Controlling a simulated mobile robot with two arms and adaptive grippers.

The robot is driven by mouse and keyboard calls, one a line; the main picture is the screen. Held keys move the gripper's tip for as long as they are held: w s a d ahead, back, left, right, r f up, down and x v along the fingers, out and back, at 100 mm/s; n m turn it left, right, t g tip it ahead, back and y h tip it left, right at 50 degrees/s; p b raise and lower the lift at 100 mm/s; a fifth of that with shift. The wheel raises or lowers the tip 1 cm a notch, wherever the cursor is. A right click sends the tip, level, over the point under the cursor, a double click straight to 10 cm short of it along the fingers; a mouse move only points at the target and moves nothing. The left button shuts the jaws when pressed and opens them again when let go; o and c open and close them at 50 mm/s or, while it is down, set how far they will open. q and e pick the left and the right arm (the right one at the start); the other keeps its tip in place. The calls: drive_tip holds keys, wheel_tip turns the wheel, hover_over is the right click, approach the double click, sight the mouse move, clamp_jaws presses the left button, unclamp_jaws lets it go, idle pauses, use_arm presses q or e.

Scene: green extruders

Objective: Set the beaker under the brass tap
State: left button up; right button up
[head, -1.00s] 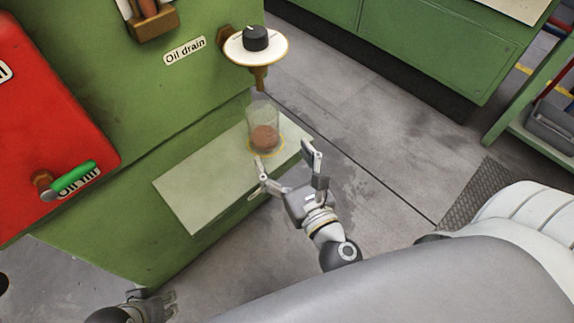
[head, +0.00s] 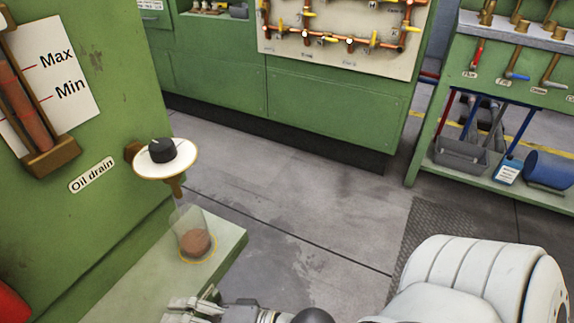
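The clear glass beaker (head: 194,236) stands upright on the pale green ledge (head: 143,285), with reddish-brown contents at its bottom. A thin yellow ring shows around its base. The brass tap (head: 174,187), with a white disc and black knob above it, points down at the beaker's mouth; the spout tip appears just over or slightly inside the rim. My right gripper (head: 192,303) is at the bottom edge, in front of the beaker and apart from it. Its fingers are partly cut off, so their opening is unclear. My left gripper is out of view.
The green machine wall with the "Oil drain" label (head: 92,175) is on the left, beside a brown level gauge (head: 30,110). Open grey floor (head: 300,205) lies to the right. A green cabinet (head: 320,105) and shelf unit (head: 520,165) stand behind.

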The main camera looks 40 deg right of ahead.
drive_tip(key=s+d+f+n+g+h, duration=0.4)
drive_tip(key=d+f+n, duration=0.2)
drive_tip(key=d, duration=0.2)
drive_tip(key=s+d+f+n+g+h, duration=0.3)
drive_tip(key=s+d+f+n+h, duration=0.1)
drive_tip(key=d, duration=0.4)
drive_tip(key=shift+s+f+n+g+h, duration=0.2)
drive_tip(key=shift+f+n+g+h, duration=0.2)
drive_tip(key=shift+f+n+h, duration=0.65)
drive_tip(key=shift+a+r+y, duration=0.1)
drive_tip(key=shift+y, duration=0.15)
drive_tip(key=shift+c, duration=0.4)
